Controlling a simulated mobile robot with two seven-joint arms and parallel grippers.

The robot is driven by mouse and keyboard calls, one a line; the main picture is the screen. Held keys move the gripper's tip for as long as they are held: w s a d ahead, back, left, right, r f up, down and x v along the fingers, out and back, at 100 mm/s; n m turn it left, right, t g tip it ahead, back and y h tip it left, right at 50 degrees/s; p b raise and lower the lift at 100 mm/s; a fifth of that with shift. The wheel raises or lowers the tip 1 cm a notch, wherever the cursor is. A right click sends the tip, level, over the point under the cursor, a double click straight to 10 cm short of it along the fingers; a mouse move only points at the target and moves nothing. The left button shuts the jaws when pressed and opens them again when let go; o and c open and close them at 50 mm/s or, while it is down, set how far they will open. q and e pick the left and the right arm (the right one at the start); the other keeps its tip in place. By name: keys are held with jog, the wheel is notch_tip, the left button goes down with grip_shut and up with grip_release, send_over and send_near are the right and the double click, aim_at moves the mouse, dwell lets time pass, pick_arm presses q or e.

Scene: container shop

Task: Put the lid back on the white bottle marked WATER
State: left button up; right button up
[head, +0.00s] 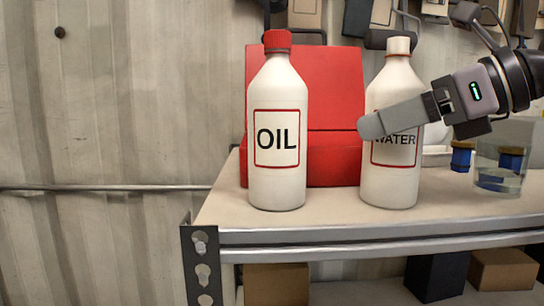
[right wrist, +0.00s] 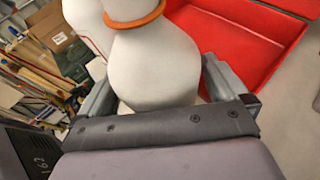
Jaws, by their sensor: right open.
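The white bottle marked WATER (head: 388,185) stands upright at the right on the shelf. Its narrow top (head: 398,46) is pale cream; I cannot tell whether this is a lid or the bare neck. No separate loose lid shows. My right gripper (head: 372,124) crosses in front of the bottle and covers part of its label. In the right wrist view, my right gripper (right wrist: 158,72) is open, with a white bottle body (right wrist: 152,75) between its fingers and an orange ring (right wrist: 135,22) around the neck. Contact cannot be told. My left gripper is out of view.
A white OIL bottle (head: 277,190) with a red cap (head: 277,40) stands to the left. A red open box (head: 335,85) stands behind both bottles. The shelf's front edge (head: 370,235) is clear.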

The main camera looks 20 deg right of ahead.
jog(key=c, duration=1.5)
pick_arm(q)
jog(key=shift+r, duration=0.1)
pick_arm(e)
jog(key=shift+r, duration=0.1)
